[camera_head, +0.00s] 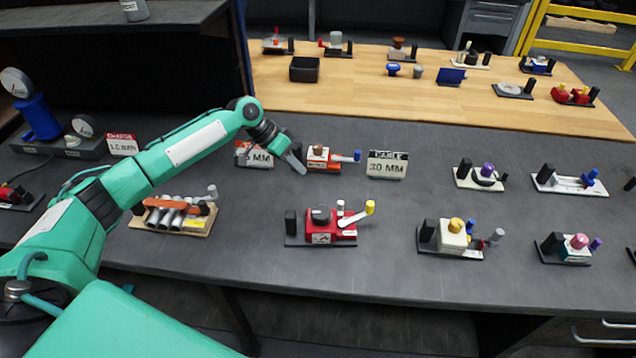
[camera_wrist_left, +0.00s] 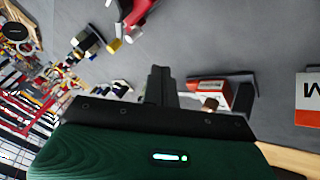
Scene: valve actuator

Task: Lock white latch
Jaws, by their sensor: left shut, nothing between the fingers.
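A red unit (camera_head: 328,232) with a black knob stands on a dark base in the front middle of the bench. A white lever (camera_head: 352,218) with a yellow end knob (camera_head: 370,207) sticks out to its right, angled up. In the left wrist view the red unit (camera_wrist_left: 138,12) is at the top edge, partly cut off, with the yellow knob (camera_wrist_left: 115,45) showing. My left gripper (camera_head: 299,167) is shut and empty, behind the red unit and apart from it. Its closed fingers (camera_wrist_left: 162,85) show in the left wrist view. My right gripper is not in view.
A small red and white unit with a blue-tipped handle (camera_head: 335,157) stands just right of my left gripper. A 30 MM sign (camera_head: 387,164) is farther right. A rack of grey cylinders (camera_head: 172,214) stands at left. The bench between the gripper and the red unit is clear.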

